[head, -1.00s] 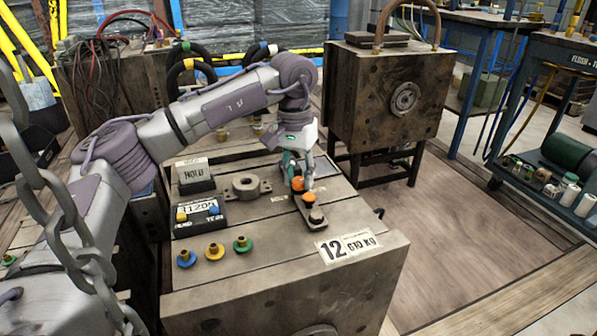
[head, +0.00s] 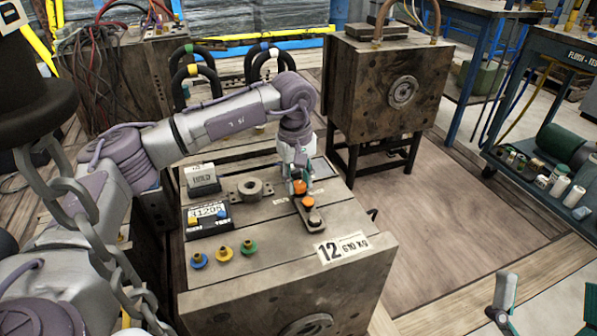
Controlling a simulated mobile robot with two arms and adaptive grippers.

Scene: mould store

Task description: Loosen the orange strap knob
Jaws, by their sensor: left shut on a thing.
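The orange strap knob (head: 300,187) sits at the upper end of a short metal strap (head: 320,228) on top of the mould block marked 12. My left gripper (head: 299,189) comes down from above and is shut on this knob, its fingertips on either side. A second orange piece (head: 308,201) lies just below it on the strap, and a dark bolt head (head: 314,216) is further down. The fingers partly hide the knob, so its turn cannot be told. My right gripper (head: 547,302) is open and empty at the bottom right, above the floor.
On the block stand a grey ring (head: 250,188), a small sign box (head: 202,179), a display box (head: 208,218) and blue, yellow and green fittings (head: 223,253). A chain (head: 82,227) hangs at left.

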